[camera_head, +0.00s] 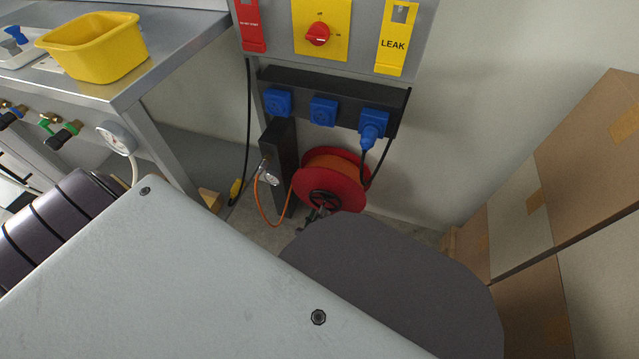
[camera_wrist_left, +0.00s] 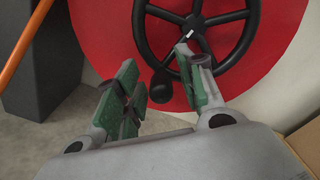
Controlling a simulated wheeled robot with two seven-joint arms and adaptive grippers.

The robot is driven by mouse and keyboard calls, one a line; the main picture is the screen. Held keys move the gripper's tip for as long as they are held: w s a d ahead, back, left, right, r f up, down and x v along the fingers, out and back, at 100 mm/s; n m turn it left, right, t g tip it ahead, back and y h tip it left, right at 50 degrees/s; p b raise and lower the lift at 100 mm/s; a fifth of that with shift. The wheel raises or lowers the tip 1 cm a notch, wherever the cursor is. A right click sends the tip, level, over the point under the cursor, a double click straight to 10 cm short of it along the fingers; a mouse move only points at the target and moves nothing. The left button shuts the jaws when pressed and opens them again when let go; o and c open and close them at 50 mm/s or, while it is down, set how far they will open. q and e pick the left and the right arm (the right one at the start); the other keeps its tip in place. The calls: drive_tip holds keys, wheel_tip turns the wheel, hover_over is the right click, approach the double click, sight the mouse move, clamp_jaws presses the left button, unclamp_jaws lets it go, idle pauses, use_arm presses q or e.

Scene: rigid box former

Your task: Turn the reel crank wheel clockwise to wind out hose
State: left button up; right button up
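The red hose reel (camera_head: 348,165) with orange hose (camera_head: 330,163) stands low against the wall in the head view. Its black crank wheel (camera_head: 324,201) faces me. In the left wrist view the crank wheel (camera_wrist_left: 196,20) fills the top, with its round black knob (camera_wrist_left: 160,88) hanging at the lower left. My left gripper (camera_wrist_left: 160,70) is open, its two green-padded fingers apart on either side of the knob and no clear contact showing. My right gripper is not seen.
A dark post (camera_head: 279,160) with a gauge stands left of the reel. A panel with blue sockets (camera_head: 323,111) hangs above, a black cable running down beside the reel. Cardboard boxes (camera_head: 520,215) stand at right. A metal bench with a yellow bin (camera_head: 95,52) is at left.

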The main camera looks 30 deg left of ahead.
use_arm(q)
drive_tip(key=shift+c, duration=0.3)
clamp_jaws()
drive_tip(key=shift+a, duration=0.15)
